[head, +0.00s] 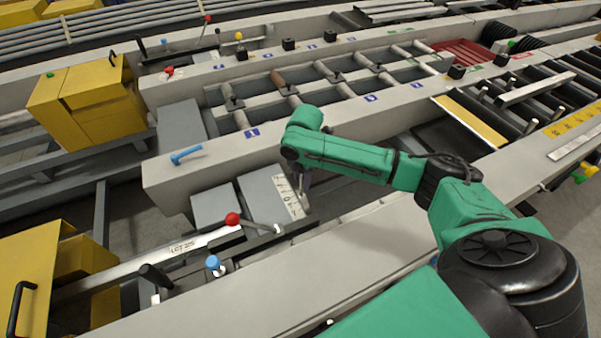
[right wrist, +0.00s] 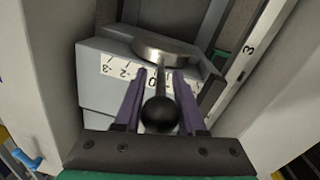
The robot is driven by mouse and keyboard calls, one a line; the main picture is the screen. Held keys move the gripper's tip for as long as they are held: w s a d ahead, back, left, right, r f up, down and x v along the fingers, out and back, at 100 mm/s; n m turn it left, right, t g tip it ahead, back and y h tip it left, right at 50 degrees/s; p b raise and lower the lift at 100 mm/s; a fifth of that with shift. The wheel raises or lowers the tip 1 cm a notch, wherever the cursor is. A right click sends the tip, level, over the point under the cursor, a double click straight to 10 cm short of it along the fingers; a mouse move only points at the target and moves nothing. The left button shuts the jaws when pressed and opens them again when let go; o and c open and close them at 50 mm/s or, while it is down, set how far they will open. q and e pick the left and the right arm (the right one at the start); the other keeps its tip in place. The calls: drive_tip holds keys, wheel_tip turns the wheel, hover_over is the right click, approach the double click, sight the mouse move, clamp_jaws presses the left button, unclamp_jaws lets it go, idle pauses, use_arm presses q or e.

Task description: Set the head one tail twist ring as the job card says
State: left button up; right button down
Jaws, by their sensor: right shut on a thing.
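The twist ring (right wrist: 165,48) is a metal disc with a lever ending in a black ball knob (right wrist: 161,113), in the right wrist view. It sits at a grey block (right wrist: 100,85) with a white scale (right wrist: 115,70). The marks -3, -2 and 0 can be read; the lever stands close to the 0 and hides part of the scale. My right gripper (right wrist: 158,88) has its purple fingers on both sides of the lever, shut on it. In the head view my right gripper (head: 303,190) is at the scale (head: 288,196), mostly hidden by its arm. No job card is readable.
A red-knobbed lever (head: 232,219) and a blue-knobbed lever (head: 213,263) stand left of my right gripper. A bar marked LOT 25 (head: 185,247) runs nearby. Grey rails (head: 330,240) flank the gripper closely on both sides.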

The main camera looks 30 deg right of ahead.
drive_tip(key=shift+s+a+p, duration=0.1)
drive_tip(key=shift+s+p, duration=0.95)
drive_tip(key=shift+s, duration=0.2)
drive_tip(key=c, duration=0.5)
unclamp_jaws()
use_arm(q)
drive_tip(key=r, duration=0.3)
drive_tip(key=shift+s, duration=0.4)
use_arm(e)
drive_tip(key=shift+f, duration=0.1)
use_arm(q)
drive_tip(key=shift+f+b, duration=0.1)
drive_tip(key=shift+b, duration=0.2)
use_arm(e)
drive_tip(key=r, duration=0.4)
drive_tip(key=s+r, duration=0.1)
drive_tip(key=r, duration=0.9)
drive_tip(key=shift+s+r, duration=0.25)
